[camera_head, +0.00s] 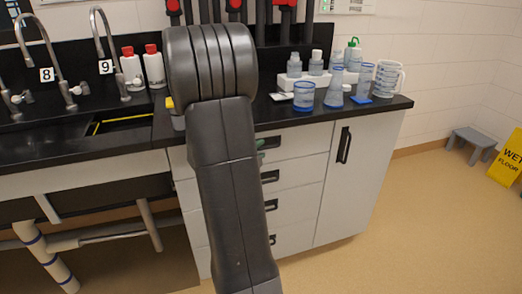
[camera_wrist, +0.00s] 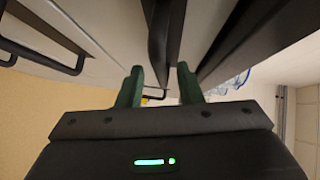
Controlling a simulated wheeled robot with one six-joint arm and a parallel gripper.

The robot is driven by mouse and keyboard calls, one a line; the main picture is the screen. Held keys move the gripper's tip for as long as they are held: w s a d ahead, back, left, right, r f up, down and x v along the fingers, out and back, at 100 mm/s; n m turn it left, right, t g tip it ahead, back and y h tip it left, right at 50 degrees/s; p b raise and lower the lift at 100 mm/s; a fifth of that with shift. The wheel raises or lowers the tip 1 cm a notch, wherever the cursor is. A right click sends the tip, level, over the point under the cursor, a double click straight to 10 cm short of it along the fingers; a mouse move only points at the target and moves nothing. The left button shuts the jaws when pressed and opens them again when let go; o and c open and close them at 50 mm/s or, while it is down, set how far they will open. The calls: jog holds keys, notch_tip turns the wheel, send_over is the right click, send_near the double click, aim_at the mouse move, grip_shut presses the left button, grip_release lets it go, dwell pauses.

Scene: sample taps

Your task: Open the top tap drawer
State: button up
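The top drawer (camera_head: 305,143) is the uppermost white front under the black counter, right of my arm, and it looks shut. Its dark handle (camera_head: 270,142) is partly hidden by my arm. In the wrist view, my gripper (camera_wrist: 160,84) has its two green fingers spread apart. A dark bar handle (camera_wrist: 160,45), seemingly the top drawer's, runs between the fingers, with a gap on each side. I cannot tell how deep it sits between them. In the head view, only a bit of green finger shows beside the handle; my arm hides the rest.
More drawers with dark handles (camera_head: 271,177) lie below. A cabinet door (camera_head: 335,185) with an upright handle stands right. Bottles, blue beakers (camera_head: 304,95) and a jug (camera_head: 388,78) stand on the counter (camera_head: 400,103). A grey stool (camera_head: 471,141) and yellow sign (camera_head: 508,160) are far right; the floor is clear.

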jog(key=shift+x, duration=0.8)
jog(key=shift+c, duration=0.4)
grip_shut()
jog(key=shift+s, duration=0.1)
